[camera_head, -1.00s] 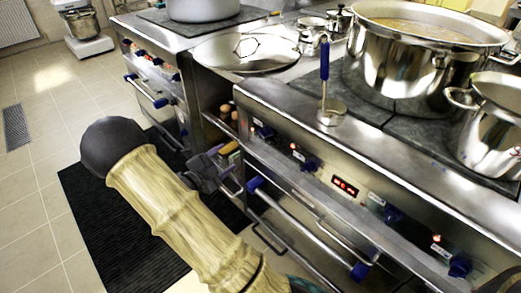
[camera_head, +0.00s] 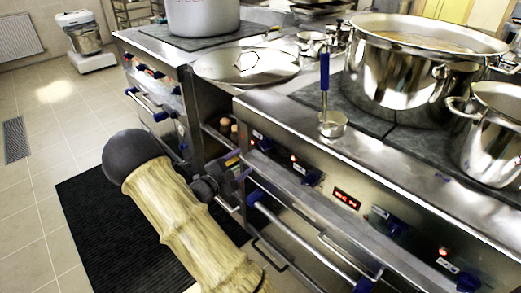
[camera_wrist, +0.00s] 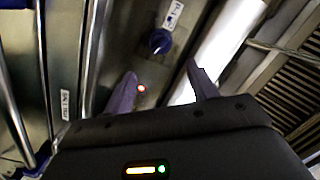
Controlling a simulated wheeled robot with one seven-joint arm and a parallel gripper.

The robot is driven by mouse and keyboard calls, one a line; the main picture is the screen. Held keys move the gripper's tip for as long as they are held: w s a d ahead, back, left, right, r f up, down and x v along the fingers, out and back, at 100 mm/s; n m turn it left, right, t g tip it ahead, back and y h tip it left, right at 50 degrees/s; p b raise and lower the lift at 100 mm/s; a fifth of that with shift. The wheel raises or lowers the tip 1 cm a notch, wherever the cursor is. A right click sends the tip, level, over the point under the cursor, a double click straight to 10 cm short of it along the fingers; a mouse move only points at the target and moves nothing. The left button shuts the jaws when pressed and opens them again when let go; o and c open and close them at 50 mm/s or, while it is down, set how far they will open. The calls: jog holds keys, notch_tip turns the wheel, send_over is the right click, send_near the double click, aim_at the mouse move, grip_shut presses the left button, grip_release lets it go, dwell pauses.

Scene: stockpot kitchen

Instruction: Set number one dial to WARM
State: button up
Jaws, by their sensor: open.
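The stove front carries a row of blue dials with small white labels and red lights. The leftmost dial (camera_head: 262,143) is nearest my gripper (camera_head: 241,168), which is open and empty just left of and below it in the head view. In the wrist view a blue dial (camera_wrist: 159,41) shows ahead of the open fingertips (camera_wrist: 163,75), apart from them, with a label above. A second dial (camera_head: 311,177) sits to its right, beside a red light. The label text is too small to read, so I cannot tell which dial is number one or its setting.
A horizontal oven handle (camera_head: 300,232) runs below the panel. A large steel pot (camera_head: 405,85), a smaller pot (camera_head: 492,135) and a blue-handled tool (camera_head: 325,85) stand on the stovetop. A wide lid (camera_head: 230,66) lies to the left.

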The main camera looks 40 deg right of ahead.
aim_at(261, 147)
jog(key=d, duration=0.3)
jog(key=w+d+b, duration=0.1)
jog(key=d, duration=0.3)
jog(key=w+d, duration=0.1)
jog(key=d, duration=0.2)
jog(key=shift+w+d, duration=0.1)
jog(key=shift+d, duration=0.15)
jog(key=c, duration=1)
jog(key=shift+r+n+p, duration=0.1)
jog(key=shift+n+p, duration=0.2)
jog(key=shift+n, duration=0.1)
jog(key=n+p, duration=0.4)
jog(key=shift+r+y+p, duration=0.2)
jog(key=shift+y+p, duration=0.1)
jog(key=shift+p, duration=0.05)
jog(key=n+p, duration=0.3)
jog(key=shift+g, duration=0.4)
jog(key=shift+f+n+p, duration=0.15)
jog(key=shift+n+p, duration=0.8)
jog(key=shift+n, duration=0.25)
